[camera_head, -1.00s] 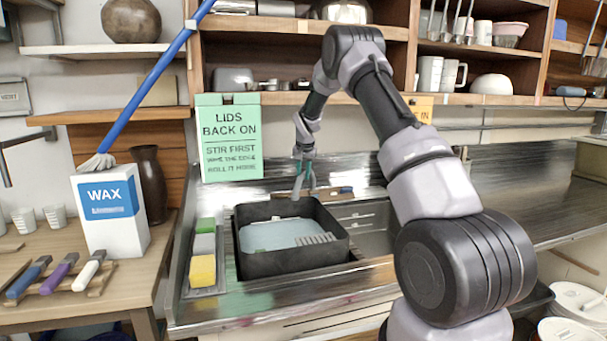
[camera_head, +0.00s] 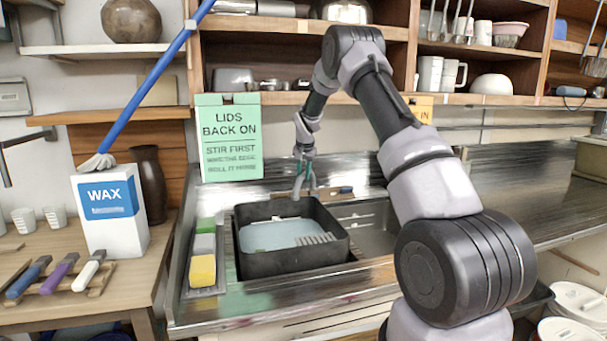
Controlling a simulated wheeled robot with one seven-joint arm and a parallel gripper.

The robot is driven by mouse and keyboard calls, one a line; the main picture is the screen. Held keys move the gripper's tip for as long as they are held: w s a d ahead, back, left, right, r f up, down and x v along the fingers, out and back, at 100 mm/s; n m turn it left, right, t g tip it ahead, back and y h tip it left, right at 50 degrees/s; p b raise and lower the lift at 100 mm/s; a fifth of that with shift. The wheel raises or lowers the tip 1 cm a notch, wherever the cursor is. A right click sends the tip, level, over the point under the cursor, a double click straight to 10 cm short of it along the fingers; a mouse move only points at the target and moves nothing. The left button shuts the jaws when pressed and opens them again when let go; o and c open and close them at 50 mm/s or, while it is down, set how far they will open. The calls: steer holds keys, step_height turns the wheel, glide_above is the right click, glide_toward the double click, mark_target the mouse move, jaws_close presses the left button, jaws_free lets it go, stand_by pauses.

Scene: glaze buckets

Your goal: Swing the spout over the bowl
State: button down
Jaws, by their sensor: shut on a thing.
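A dark square bowl or basin (camera_head: 292,262) holding pale blue-grey water sits in the metal sink at the centre. The spout (camera_head: 297,188) is a thin grey piece at the basin's back edge, and its lower part hangs over the back of the basin. My gripper (camera_head: 304,178) is at the back of the sink, at the end of my arm, and is shut on the spout. The fingers are small and far off, so the exact contact is hard to see.
A sponge tray (camera_head: 221,287) with green, grey and yellow sponges stands left of the basin. A green sign (camera_head: 229,138) hangs behind. A white wax box (camera_head: 109,213) stands on the left table. The metal counter (camera_head: 520,205) at right is mostly clear.

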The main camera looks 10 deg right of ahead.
steer(key=shift+s+d, duration=0.1)
steer(key=shift+d, duration=0.05)
stand_by(0.5)
steer(key=w+d+n+g+y, duration=0.1)
steer(key=d+n+y, duration=0.4)
steer(key=d+n, duration=0.9)
steer(key=shift+d+g, duration=0.8)
steer(key=shift+d, duration=0.1)
steer(key=shift+w, duration=0.1)
steer(key=c, duration=0.7)
jaws_free()
steer(key=shift+o, duration=0.2)
steer(key=shift+a, duration=0.1)
